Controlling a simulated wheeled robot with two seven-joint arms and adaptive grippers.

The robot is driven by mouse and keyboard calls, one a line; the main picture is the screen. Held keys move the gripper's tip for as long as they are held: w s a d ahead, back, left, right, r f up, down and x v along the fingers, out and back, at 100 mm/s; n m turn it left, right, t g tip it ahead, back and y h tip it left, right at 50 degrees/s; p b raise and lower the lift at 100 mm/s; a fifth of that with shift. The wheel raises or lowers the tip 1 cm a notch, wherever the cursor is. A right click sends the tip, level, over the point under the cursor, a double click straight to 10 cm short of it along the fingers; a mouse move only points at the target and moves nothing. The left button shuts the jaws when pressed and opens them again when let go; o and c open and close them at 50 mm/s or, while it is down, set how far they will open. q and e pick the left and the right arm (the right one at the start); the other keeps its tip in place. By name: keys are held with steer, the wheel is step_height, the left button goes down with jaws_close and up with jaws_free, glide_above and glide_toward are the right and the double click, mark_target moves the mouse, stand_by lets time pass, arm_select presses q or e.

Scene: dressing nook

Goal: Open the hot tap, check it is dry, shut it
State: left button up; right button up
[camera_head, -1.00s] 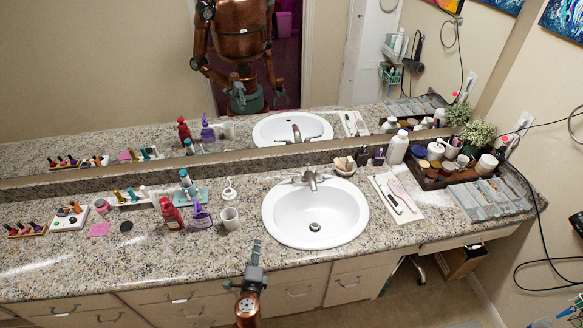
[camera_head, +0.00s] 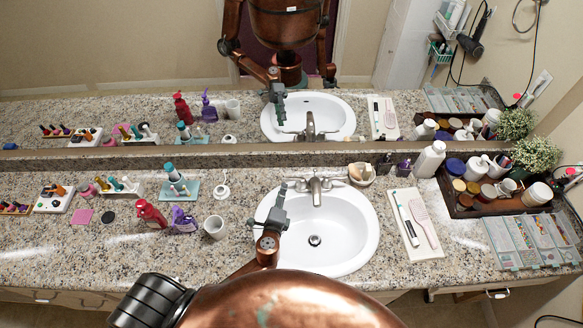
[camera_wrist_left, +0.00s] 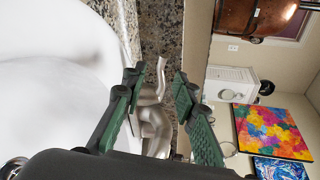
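The silver tap (camera_head: 317,190) stands at the back rim of the white oval sink (camera_head: 345,215), with a lever handle on each side. My left gripper (camera_head: 283,190) is over the sink's left side, pointing at the tap's left handle (camera_head: 300,185). In the left wrist view, the green fingers of the left gripper (camera_wrist_left: 158,78) are apart, with the tap (camera_wrist_left: 155,125) showing between and beyond them. I cannot tell whether they touch the handle. The basin around the drain (camera_head: 315,240) looks white, with no water seen. My right gripper is not in view.
A white cup (camera_head: 214,227), purple bottle (camera_head: 183,220) and red bottle (camera_head: 150,213) stand left of the sink. A tray with a brush (camera_head: 423,222) lies right of it, beside a crowded dark tray (camera_head: 450,200). The mirror (camera_head: 190,50) rises behind.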

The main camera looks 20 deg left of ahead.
mark_target(285, 179)
arm_select(q)
steer(key=shift+w, duration=0.4)
steer(key=shift+x, duration=1)
steer(key=x, duration=0.4)
steer(key=shift+r, duration=0.1)
steer(key=shift+w+a, duration=0.2)
steer(key=shift+w, duration=0.35)
steer(key=shift+f, duration=0.2)
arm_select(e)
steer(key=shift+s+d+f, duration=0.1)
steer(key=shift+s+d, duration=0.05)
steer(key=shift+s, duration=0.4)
arm_select(q)
steer(key=shift+c, duration=0.3)
steer(key=c, duration=0.5)
jaws_close()
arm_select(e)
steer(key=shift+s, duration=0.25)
